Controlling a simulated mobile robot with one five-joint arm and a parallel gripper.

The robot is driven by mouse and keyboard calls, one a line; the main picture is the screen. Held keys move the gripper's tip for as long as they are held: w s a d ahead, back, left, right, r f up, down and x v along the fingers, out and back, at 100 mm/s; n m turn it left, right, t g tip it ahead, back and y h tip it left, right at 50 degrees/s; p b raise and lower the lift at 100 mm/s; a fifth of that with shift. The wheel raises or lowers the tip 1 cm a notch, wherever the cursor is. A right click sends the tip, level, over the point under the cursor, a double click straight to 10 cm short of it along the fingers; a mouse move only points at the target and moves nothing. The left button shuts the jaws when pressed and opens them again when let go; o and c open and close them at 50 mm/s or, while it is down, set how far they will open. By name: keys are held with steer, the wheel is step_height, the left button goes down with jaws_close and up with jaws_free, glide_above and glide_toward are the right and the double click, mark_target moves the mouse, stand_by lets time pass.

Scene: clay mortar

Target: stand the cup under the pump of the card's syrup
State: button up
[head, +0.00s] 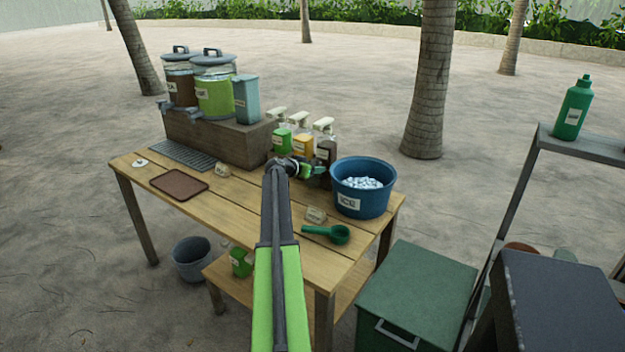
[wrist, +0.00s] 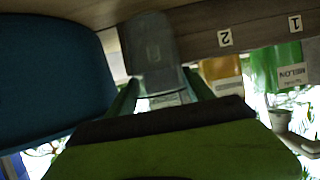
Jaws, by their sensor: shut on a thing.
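My gripper (head: 305,171) is over the table's back right part, in front of the syrup bottles. In the wrist view my gripper (wrist: 160,92) is shut on a grey translucent cup (wrist: 152,45); in the head view I cannot make the cup out clearly. Three pump bottles stand in a row: green (head: 281,141), yellow (head: 303,145) and dark brown (head: 325,153). The wrist view shows the green one (wrist: 290,66), labelled MELON, by tag 1, and the yellow one (wrist: 222,70) by tag 2. A small card (head: 316,214) lies on the table; its writing is too small to read.
A blue ice tub (head: 360,205) stands right of the bottles, close beside the cup in the wrist view (wrist: 50,75). A green scoop (head: 338,234) lies in front. A brown tray (head: 180,184) and drink dispensers (head: 214,92) are at left.

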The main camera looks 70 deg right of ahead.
step_height(320, 180, down, 4)
steer(key=shift+d+r+b, duration=0.1)
steer(key=shift+r+b, duration=0.1)
steer(key=shift+b, duration=1.05)
steer(key=shift+d+r, duration=0.1)
steer(key=shift+r, duration=0.1)
steer(key=shift+f, duration=0.15)
steer(key=o, duration=1.5)
steer(key=shift+r+p, duration=0.35)
steer(key=shift+p, duration=0.05)
steer(key=p+v, duration=0.4)
steer(key=v, duration=0.8)
steer(key=shift+f, duration=0.15)
